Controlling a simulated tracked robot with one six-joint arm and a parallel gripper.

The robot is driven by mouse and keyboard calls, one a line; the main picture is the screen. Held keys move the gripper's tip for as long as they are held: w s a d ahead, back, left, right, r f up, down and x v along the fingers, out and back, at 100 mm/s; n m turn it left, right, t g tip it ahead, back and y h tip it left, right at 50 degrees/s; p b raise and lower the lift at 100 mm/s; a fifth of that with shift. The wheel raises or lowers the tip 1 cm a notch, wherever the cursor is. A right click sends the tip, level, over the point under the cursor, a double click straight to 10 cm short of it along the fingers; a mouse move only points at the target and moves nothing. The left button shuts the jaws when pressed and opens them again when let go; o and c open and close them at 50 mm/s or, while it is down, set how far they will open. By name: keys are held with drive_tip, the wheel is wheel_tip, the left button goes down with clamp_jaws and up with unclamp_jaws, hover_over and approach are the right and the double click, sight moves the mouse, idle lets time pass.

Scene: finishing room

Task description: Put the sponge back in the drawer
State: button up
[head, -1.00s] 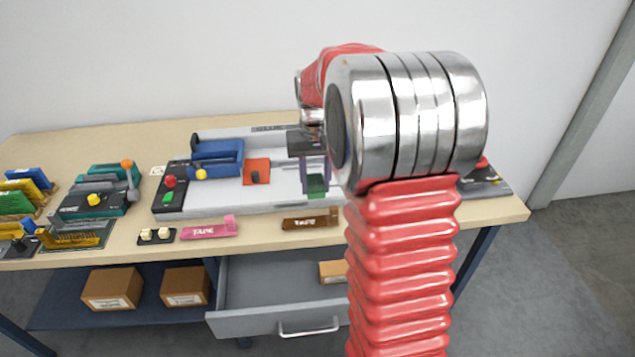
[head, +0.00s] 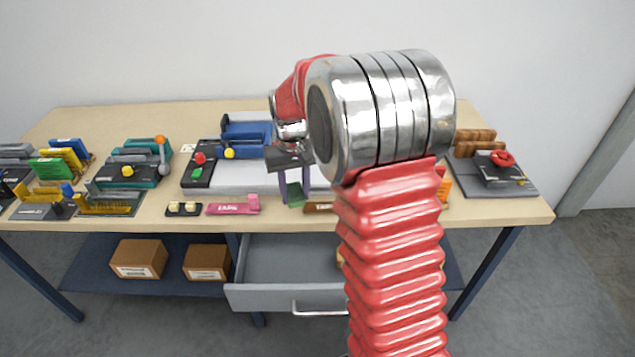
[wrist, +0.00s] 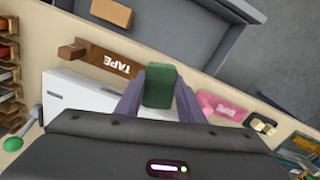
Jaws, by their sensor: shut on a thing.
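The green sponge (head: 295,195) is a small block held between the purple fingers of my gripper (head: 294,188). In the wrist view, my gripper (wrist: 160,98) is shut on the sponge (wrist: 160,85), with a finger on each side. It hangs above the front edge of the worktop, left of the brown tape holder. The grey drawer (head: 290,297) under the bench is pulled open, below my gripper. Its inside (wrist: 200,22) shows at the top of the wrist view. My arm hides the drawer's right part in the head view.
A small cardboard box (wrist: 112,12) lies in the drawer. A white-grey machine (head: 225,185) stands behind. Cartons (head: 140,258) sit on the lower shelf.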

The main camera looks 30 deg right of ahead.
drive_tip(key=a+f+n, duration=0.2)
drive_tip(key=a+f, duration=0.1)
drive_tip(key=a, duration=0.6)
drive_tip(key=shift+w, duration=0.25)
